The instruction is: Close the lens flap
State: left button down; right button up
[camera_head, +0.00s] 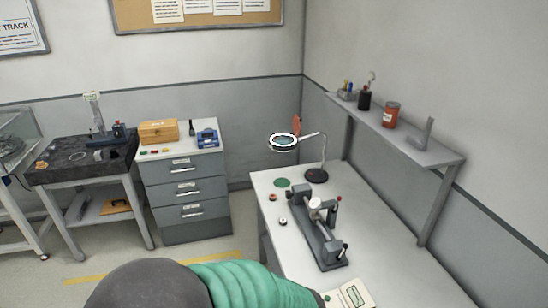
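A magnifier lamp (318,155) stands on a round dark base at the far end of the white workbench on the right. Its round lens ring (283,142) has a white and black rim and hangs out over the bench's left end. A reddish-orange flap (296,124) stands up at the ring's back right edge, away from the glass, so the lens is uncovered. Neither of my grippers shows in the head view. A dark grey rounded part and a green ribbed sleeve fill the bottom middle, and I cannot tell a gripper there.
The white workbench (376,252) holds a dark grey bench device (318,232), small round parts and a green disc (282,183). A wall shelf (396,132) with cups hangs above it. A grey drawer cabinet (184,190) stands left of the bench, with floor between.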

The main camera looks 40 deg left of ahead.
aim_at(296, 121)
jog(key=u, duration=1.3)
jog(key=z, duration=0.45)
jog(key=i+j+z, duration=0.15)
jog(key=z, duration=0.25)
jog(key=i+j+z, duration=0.1)
jog(key=j+z, duration=0.35)
jog(key=i+j+z, duration=0.1)
jog(key=z, duration=0.3)
jog(key=j+z, duration=0.7)
jog(key=z, duration=0.15)
